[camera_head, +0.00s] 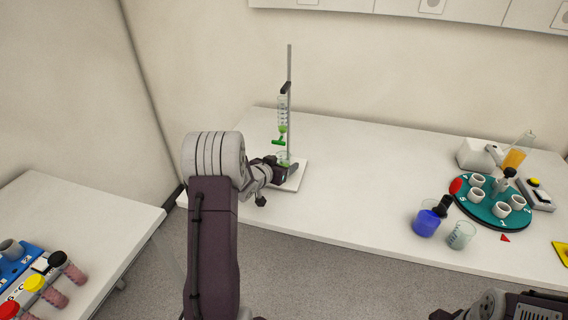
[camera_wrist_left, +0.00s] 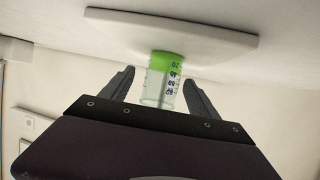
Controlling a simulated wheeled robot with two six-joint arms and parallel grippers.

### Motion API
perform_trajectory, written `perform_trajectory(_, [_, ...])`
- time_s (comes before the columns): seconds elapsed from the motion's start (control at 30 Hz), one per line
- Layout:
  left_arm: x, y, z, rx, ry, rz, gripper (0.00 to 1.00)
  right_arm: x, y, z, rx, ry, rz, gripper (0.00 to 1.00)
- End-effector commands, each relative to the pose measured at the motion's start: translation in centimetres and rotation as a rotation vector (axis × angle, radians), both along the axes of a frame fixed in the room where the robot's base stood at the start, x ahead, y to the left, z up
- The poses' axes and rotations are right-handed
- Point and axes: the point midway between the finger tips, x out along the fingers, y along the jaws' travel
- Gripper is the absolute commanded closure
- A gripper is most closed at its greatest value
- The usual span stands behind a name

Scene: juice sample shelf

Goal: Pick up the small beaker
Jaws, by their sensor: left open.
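A small clear beaker (camera_head: 284,157) with green liquid and dark markings stands on the white base plate (camera_head: 297,180) of a stand, under a burette (camera_head: 283,112) with a green tap. In the left wrist view the beaker (camera_wrist_left: 163,82) appears upside down, between the two dark fingers of my left gripper (camera_wrist_left: 160,80), with visible gaps on both sides. My left gripper (camera_head: 281,171) is open at the beaker and hides its lower part in the head view. My right gripper (camera_head: 510,306) is partly in view at the bottom right; its fingers are not clear.
On the table's right are a blue-filled flask (camera_head: 427,223), another clear beaker (camera_head: 461,236) and a teal round rack (camera_head: 491,217) with white cups. The stand's metal rod (camera_head: 290,70) rises behind the beaker. The table (camera_head: 355,180) is bare between stand and flask.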

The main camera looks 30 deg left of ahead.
Motion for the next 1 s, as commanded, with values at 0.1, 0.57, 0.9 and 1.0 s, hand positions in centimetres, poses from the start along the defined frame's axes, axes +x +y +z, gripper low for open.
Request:
perform_trajectory(0.1, [1.8,0.2,-0.9,0.000,0.002,0.000,0.30,0.0,0.0,0.2,0.000,0.000,0.000,0.34])
perform_trajectory(0.57, [4.4,0.4,-2.0,-0.001,0.001,0.001,0.41,0.0,0.0,0.3,0.000,0.000,0.000,0.34])
perform_trajectory(0.9, [4.4,0.4,-2.0,-0.001,0.001,0.000,0.98,0.0,0.0,0.3,0.000,0.000,0.000,0.34])
perform_trajectory(1.0, [4.4,0.4,-2.0,-0.001,0.002,0.000,0.98,0.0,0.0,0.3,0.000,0.000,0.000,0.34])
